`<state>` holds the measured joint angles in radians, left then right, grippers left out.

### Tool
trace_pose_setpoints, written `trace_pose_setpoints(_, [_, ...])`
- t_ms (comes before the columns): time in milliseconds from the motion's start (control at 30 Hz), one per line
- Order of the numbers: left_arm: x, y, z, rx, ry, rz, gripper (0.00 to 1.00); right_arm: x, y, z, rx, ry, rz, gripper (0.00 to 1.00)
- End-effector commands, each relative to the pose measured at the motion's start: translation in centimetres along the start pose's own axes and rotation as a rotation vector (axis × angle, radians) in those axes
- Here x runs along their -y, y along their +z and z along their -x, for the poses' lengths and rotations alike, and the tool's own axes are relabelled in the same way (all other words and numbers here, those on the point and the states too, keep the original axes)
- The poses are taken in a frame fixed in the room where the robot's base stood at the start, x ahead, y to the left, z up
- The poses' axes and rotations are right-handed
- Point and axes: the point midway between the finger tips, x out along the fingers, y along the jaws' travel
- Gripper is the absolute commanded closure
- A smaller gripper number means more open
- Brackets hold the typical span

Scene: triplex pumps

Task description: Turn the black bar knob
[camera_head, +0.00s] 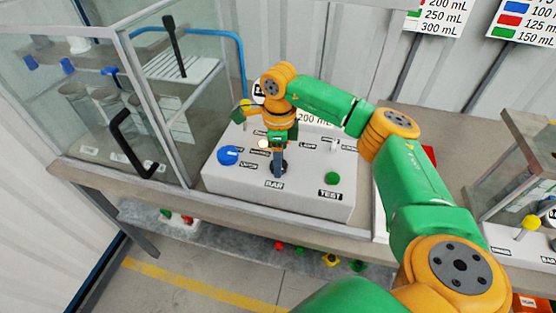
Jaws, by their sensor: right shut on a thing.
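The black bar knob (279,170) is on the sloped face of the white control box (225,181), above the BAR label. My right gripper (278,158) points down at the knob and is shut on it. The gripper hides most of the knob, so its angle is hard to tell. My left gripper is not in view.
On the same box are a blue knob (228,155) at the left and a green TEST button (333,178) at the right. A glass cabinet with a black handle (131,146) stands to the left. Another glass enclosure with a yellow ball knob (532,222) is at the right.

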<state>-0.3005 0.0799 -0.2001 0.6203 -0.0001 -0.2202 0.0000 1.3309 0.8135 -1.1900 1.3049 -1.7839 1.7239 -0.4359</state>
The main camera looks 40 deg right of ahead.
Motion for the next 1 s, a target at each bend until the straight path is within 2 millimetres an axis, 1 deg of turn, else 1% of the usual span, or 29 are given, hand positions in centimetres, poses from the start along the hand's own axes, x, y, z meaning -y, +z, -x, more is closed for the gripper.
trace_pose_setpoints(1000, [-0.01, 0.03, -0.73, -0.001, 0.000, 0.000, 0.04, 0.37, 0.10, 0.30, 0.000, -0.011, 0.957, 1.00])
